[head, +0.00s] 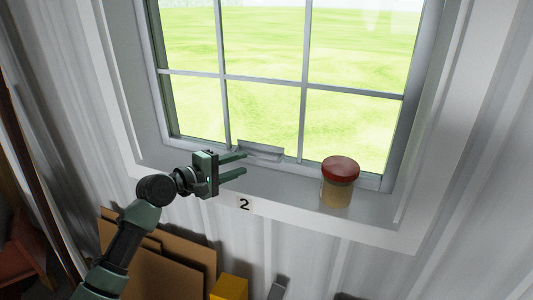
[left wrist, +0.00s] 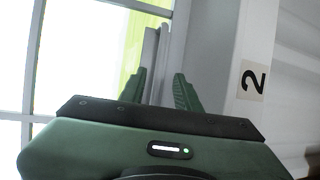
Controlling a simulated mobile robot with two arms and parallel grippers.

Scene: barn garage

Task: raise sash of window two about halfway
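The window marked by a "2" label (head: 245,204) has a grey-framed sash (head: 303,125) with several panes. Its bottom rail is down at the sill. A grey lift handle (head: 262,151) sits on the bottom rail, left of the middle. My left gripper (head: 244,163) is open above the sill, its fingertips close to the handle's left end. In the left wrist view, the handle (left wrist: 157,60) shows between and beyond the two green fingers (left wrist: 162,85). Contact with it cannot be told. My right gripper is not in view.
A jar with a red lid (head: 340,180) stands on the sill (head: 290,194), right of the handle. Brown boards (head: 165,275) lean against the wall below, with a yellow object (head: 230,288) beside them. The sill between handle and jar is clear.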

